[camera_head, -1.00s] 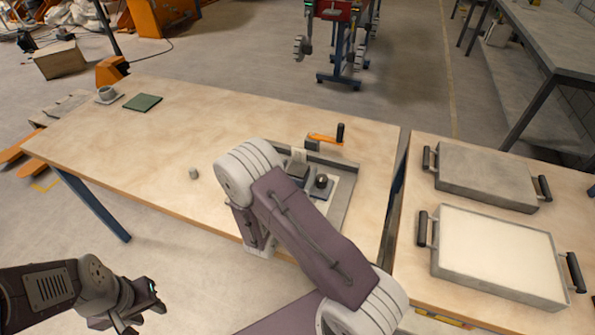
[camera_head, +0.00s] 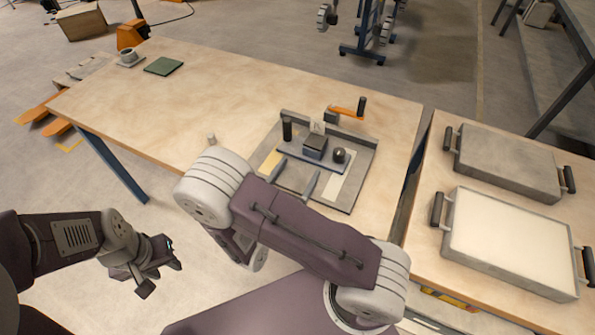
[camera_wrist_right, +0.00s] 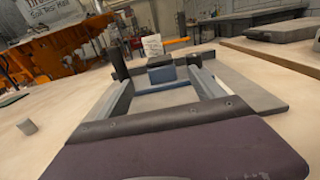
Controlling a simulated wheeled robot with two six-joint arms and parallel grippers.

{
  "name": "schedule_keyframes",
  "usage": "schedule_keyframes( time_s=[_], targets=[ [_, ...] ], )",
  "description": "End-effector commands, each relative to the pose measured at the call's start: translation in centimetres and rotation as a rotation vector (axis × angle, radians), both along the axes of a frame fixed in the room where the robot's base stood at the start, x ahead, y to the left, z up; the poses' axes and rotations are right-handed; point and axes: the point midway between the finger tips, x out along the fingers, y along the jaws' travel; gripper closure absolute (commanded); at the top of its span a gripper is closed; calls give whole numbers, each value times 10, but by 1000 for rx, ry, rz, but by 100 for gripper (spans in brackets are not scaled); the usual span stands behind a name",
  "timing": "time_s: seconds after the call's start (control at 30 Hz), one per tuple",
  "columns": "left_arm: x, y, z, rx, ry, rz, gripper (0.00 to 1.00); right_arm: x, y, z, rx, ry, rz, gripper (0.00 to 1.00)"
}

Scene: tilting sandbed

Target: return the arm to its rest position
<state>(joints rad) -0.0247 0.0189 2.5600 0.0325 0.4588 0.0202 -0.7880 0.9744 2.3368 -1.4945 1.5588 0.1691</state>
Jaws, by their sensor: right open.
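My right arm reaches in over the front edge of the wooden table (camera_head: 220,110). Its gripper (camera_head: 296,180) is open and empty, its two grey fingers above the front of the tilting sandbed rig (camera_head: 358,160). In the right wrist view the gripper (camera_wrist_right: 160,90) has its fingers spread, with the rig's blue plate (camera_wrist_right: 165,78) and dark block between and beyond them. My left gripper (camera_head: 158,268) hangs over the floor at the lower left, clear of the table. Nothing shows in it, and its jaw opening is unclear.
The rig carries a black post (camera_head: 287,130), a black knob (camera_head: 339,155) and an orange crank (camera_head: 347,111). A cup (camera_head: 128,57) and green pad (camera_head: 163,66) lie far left. Two handled trays, grey (camera_head: 508,160) and white-filled (camera_head: 510,238), rest right.

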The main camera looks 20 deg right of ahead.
Motion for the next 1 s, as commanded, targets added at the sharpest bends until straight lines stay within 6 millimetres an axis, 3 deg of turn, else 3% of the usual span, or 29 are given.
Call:
schedule_keyframes(
  time_s=[0.43,0.47,0.53,0.6,0.67,0.7,0.77,0.8,0.87,0.93,1.0],
  targets=[
    [0,0,3,0,0,0,64,0,-4,3,0,0,-11,22],
    [0,0,7,0,0,0,64,0,-9,8,3,-4,-28,22],
    [0,0,21,0,0,0,64,3,-30,37,45,-50,-103,22],
    [0,0,38,0,0,0,64,0,-64,81,106,-134,-227,22],
    [0,0,51,0,0,0,64,-25,-102,115,176,-209,-411,22],
    [0,0,61,0,0,0,64,-53,-125,129,250,-252,-563,22],
    [0,0,75,0,0,0,64,-104,-148,136,409,-315,-826,22],
    [0,0,84,0,0,0,64,-140,-149,132,559,-364,-1016,22],
    [0,0,94,0,-1,0,64,-178,-126,114,816,-451,-1268,22],
    [0,0,99,0,0,0,64,-187,-84,94,1114,-560,-1473,22],
    [0,0,99,0,0,0,64,-172,-42,79,1379,-663,-1594,22]
  ],
)
